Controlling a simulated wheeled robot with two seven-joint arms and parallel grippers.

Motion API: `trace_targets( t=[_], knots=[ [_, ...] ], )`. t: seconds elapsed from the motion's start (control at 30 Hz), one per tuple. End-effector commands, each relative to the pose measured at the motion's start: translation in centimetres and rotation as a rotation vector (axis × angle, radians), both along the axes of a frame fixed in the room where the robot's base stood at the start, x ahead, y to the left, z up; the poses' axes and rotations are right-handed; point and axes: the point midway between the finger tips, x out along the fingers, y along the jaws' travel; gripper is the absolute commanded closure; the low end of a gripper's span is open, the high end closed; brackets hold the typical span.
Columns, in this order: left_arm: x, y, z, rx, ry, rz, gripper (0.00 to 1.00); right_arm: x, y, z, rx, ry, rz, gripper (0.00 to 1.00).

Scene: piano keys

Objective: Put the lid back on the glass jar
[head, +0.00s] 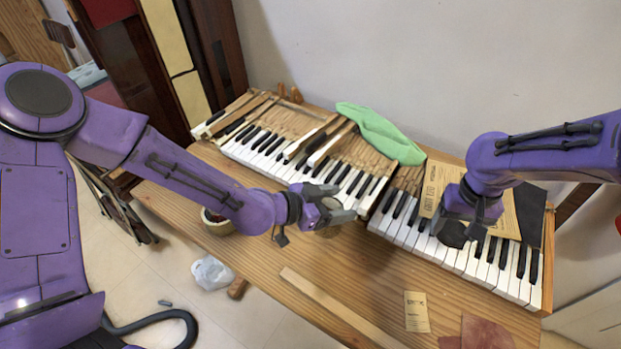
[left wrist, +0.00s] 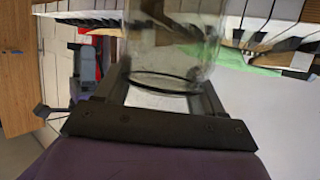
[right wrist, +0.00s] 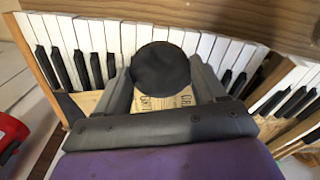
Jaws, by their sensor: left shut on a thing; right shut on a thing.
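The glass jar (left wrist: 172,40) is clear and fills the space between my left fingers in the left wrist view. My left gripper (head: 338,214) is shut on it, above the front edge of the keyboard; the jar is hard to make out in the head view. A round black lid (right wrist: 160,69) is between the fingers of my right gripper (head: 456,232), which is shut on it above the right-hand keys. The lid also shows as a dark shape in the head view (head: 452,240). Jar and lid are well apart.
Piano keys (head: 345,182) lie in two sections along the wooden bench (head: 260,225). A green cloth (head: 380,132) and sandpaper sheets (head: 502,212) lie at the back. A wooden strip (head: 335,308), a paper packet (head: 416,312) and a reddish piece (head: 485,332) lie in front. A tape roll (head: 215,220) sits left.

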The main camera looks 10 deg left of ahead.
Motion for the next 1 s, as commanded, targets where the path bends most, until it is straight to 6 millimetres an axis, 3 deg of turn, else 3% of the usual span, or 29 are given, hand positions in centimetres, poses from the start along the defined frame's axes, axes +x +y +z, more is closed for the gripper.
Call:
trace_targets(
  t=[0.2,0.67,0.87,1.0],
  knots=[
    [-1.2,-2.8,-0.7,-0.005,-0.001,-0.174,1.00,0.0,0.0,0.0,0.000,0.000,0.000,0.58],
    [-1.3,-3.2,-0.6,-0.002,-0.004,-0.193,1.00,0.0,0.0,0.0,0.000,0.000,0.000,0.58],
    [1.2,-1.7,1.6,0.001,-0.009,-0.016,1.00,0.0,0.0,0.0,0.000,0.000,0.000,0.58],
    [4.6,2.5,3.7,0.000,-0.011,0.286,1.00,0.0,0.0,0.0,0.001,0.000,0.000,0.58]
  ],
)
